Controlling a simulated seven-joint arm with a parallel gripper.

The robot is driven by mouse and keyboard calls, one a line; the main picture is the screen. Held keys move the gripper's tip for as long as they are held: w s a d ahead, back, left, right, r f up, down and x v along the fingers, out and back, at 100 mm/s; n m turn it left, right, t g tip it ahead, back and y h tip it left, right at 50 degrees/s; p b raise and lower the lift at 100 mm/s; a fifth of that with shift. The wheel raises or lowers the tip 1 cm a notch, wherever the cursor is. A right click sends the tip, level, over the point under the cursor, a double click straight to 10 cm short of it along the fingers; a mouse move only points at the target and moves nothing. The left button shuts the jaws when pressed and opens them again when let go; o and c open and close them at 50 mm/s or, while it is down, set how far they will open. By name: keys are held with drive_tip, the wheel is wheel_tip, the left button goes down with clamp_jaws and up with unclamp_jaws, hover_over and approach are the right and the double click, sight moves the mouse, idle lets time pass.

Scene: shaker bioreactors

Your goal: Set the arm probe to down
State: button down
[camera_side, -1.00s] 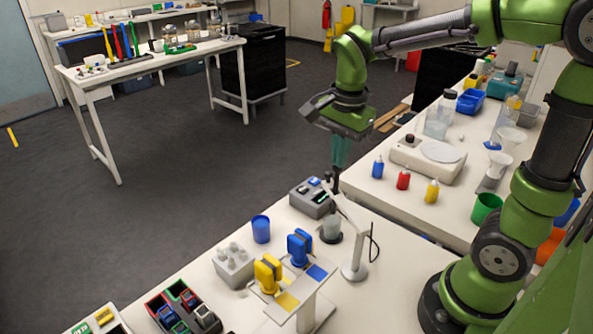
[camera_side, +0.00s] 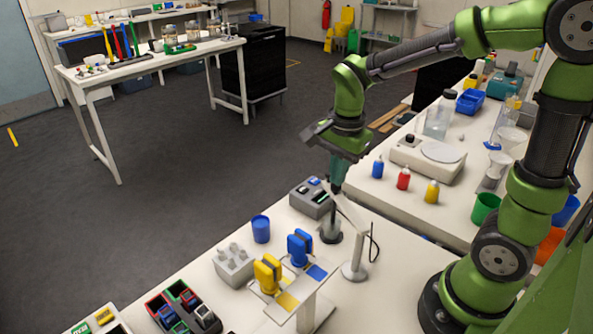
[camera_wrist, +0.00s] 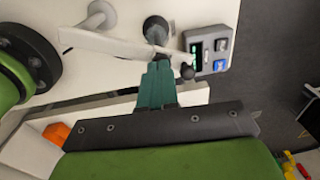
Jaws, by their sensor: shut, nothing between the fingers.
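The probe arm is a white bar (camera_side: 350,215) on a stand with a round white base (camera_side: 354,271). Its free end lies beside a small beaker (camera_side: 331,231) in the side view, and the dark probe tip is hard to make out there. In the wrist view the white arm (camera_wrist: 105,44) runs across to a dark round part (camera_wrist: 156,30). My gripper (camera_side: 336,188) is shut and empty, pointing down at the arm's free end; its teal fingers (camera_wrist: 160,66) overlap that end in the wrist view. I cannot tell if they touch it.
A grey meter box (camera_side: 311,198) with a screen and buttons stands just left of my gripper. Coloured bottles (camera_side: 403,179) stand on the right bench.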

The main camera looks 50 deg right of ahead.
wheel_tip(320, 180, up, 13)
drive_tip(key=s+a+f+n+t+y, duration=0.1)
drive_tip(key=s+a+f+n+t, duration=0.1)
drive_tip(key=n, duration=0.5)
drive_tip(key=s+a+f+n+t+y, duration=0.1)
drive_tip(key=s+a+f+n+t, duration=0.1)
drive_tip(key=s+n, duration=0.4)
drive_tip(key=shift+f+n+t, duration=0.45)
drive_tip(key=shift+n+t, duration=0.05)
drive_tip(key=shift+t, duration=0.7)
